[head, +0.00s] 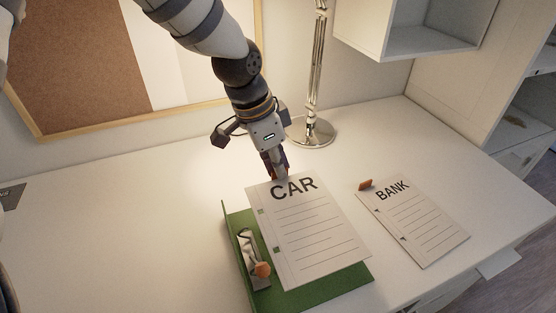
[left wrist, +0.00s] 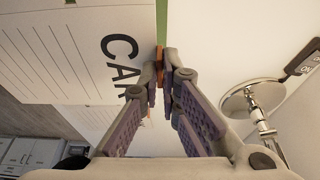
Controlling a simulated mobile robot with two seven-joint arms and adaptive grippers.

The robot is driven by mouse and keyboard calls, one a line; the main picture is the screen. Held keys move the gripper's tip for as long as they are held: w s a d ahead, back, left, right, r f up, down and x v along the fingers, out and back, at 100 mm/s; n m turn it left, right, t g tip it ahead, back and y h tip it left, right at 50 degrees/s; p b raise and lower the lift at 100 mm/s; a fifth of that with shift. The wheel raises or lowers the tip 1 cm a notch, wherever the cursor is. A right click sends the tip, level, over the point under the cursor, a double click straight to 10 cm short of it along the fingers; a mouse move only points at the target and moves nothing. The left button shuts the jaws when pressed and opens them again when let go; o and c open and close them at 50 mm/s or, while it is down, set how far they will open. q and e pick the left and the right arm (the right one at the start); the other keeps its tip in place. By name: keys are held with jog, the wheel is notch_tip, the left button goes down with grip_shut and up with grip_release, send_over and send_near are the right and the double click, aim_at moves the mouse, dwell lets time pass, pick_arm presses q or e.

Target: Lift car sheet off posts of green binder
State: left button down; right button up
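The white car sheet (head: 318,238), printed CAR, lies over the green binder (head: 335,289). Its left edge has small dark-marked holes and is next to the binder's metal clip (head: 248,247), which has an orange tab (head: 262,270). I cannot tell whether the sheet is on the posts. My left gripper (head: 279,175) is at the sheet's top edge. In the left wrist view its fingers (left wrist: 165,80) are close together around an orange tab (left wrist: 160,62) at the sheet's edge. The car sheet also shows in the left wrist view (left wrist: 60,50). My right gripper is not in view.
A bank sheet (head: 415,225) with an orange tab lies to the right of the binder. A chrome lamp (head: 314,132) stands behind my left gripper. A white shelf (head: 415,35) overhangs the back right. The desk left of the binder (head: 130,220) is mostly clear.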

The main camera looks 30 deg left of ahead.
pick_arm(q)
jog(key=shift+f, duration=1.35)
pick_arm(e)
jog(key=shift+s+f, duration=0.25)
